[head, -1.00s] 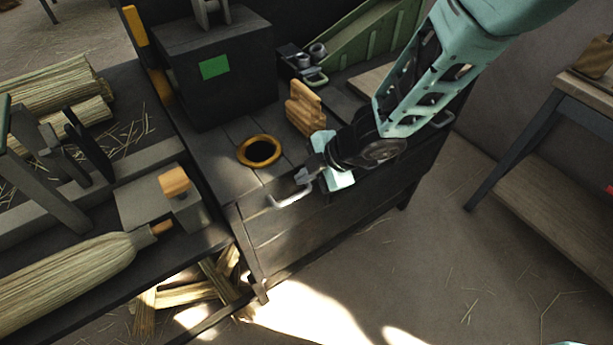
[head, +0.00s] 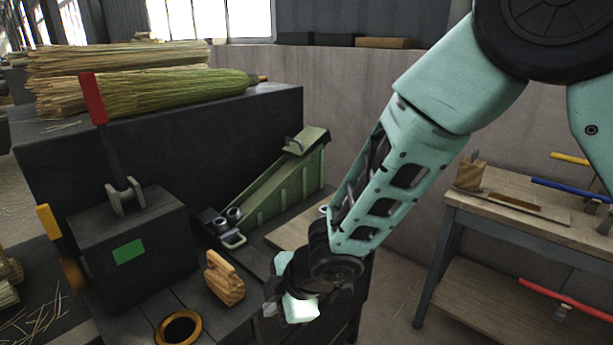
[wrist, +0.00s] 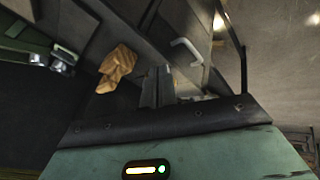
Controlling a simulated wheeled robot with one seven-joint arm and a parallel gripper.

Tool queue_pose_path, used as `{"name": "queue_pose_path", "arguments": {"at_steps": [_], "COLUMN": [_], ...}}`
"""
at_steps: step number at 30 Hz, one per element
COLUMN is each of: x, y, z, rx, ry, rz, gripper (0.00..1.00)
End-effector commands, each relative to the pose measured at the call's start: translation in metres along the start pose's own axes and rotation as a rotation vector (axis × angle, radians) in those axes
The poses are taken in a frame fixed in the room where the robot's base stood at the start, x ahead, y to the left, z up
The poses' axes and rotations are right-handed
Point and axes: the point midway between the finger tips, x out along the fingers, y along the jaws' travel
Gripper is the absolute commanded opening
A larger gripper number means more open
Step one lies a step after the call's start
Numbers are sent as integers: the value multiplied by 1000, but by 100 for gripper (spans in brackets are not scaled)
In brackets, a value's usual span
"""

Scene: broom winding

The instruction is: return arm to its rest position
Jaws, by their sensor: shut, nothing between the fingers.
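My gripper (head: 271,301) is at the lower middle of the head view, at the end of my mint-green arm, over the front right part of the dark workbench. In the wrist view my gripper (wrist: 158,84) shows as grey fingers held together with nothing between them. A wooden block with a stepped shape (head: 224,279) stands on the bench to the left of the gripper, apart from it. The block also shows in the wrist view (wrist: 116,68), left of the fingers. A bent metal handle (wrist: 187,50) on the drawer front lies to the right of the fingers.
A brass-rimmed hole (head: 179,329) is in the bench top. A dark box with a green patch (head: 128,251) and a red-handled lever (head: 94,99) stands at left. A green sloped trough (head: 283,184) is behind. A wooden side table (head: 520,222) stands at right, with bare floor between.

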Motion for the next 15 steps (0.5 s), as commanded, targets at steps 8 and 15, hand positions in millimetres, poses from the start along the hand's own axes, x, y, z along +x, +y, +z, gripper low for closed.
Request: {"name": "queue_pose_path", "arguments": {"at_steps": [8, 15], "x": [-137, -221], "y": [-39, -127], "z": [41, 54], "rx": [595, 1044], "ry": [-297, -476], "rz": [42, -24], "gripper": [0, 0]}}
